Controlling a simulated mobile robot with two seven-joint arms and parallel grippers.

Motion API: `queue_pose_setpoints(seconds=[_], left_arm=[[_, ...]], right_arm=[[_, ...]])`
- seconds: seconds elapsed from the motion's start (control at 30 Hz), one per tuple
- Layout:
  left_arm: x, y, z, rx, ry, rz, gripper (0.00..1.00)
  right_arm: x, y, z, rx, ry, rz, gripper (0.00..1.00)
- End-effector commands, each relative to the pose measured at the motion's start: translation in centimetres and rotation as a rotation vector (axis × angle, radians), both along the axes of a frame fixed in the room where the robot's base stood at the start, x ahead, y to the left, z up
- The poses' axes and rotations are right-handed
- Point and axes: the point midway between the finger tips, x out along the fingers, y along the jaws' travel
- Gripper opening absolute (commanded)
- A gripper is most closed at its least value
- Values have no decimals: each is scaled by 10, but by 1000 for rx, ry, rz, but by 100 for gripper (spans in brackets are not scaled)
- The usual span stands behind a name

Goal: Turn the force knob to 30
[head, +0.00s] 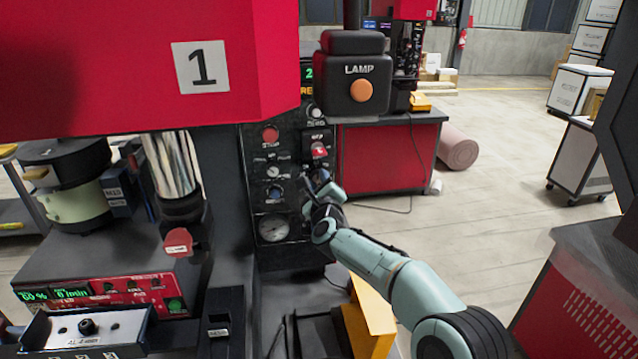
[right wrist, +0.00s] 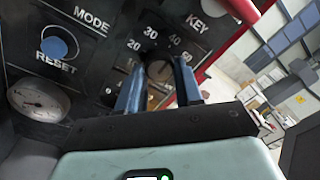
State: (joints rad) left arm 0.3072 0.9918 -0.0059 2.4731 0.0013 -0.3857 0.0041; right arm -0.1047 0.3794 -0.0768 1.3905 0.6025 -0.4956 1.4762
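The force knob (right wrist: 159,71) is a small dark round knob in the right wrist view. A scale with 10, 20, 30, 40 and 50 runs around it on the dark control panel (right wrist: 108,52). Which number it points to is too dark to tell. My right gripper (right wrist: 158,84) is open, its two blue fingers apart with the knob between and just beyond them; contact cannot be told. In the head view my right gripper (head: 318,190) is at the panel's right edge and hides the knob.
A blue RESET button (right wrist: 59,47) and a round gauge (right wrist: 38,99) are left of the knob. A KEY switch is above right. A LAMP box (head: 354,75) with an orange button hangs above my right arm. A yellow part (head: 371,315) stands below it. Open floor lies right.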

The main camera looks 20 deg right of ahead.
Motion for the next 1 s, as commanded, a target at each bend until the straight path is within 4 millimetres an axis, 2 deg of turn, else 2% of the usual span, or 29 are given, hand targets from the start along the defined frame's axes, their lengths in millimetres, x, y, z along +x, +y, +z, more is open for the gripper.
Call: queue_pose_setpoints(seconds=[0.37, 1.0], left_arm=[[-2, 0, -3, 0, 2, 0, 43], [-6, 0, -8, 0, 7, 0, 43]], right_arm=[[0, 0, 0, -103, 25, -1, 5], [0, 0, 1, -591, 151, 0, 5]])
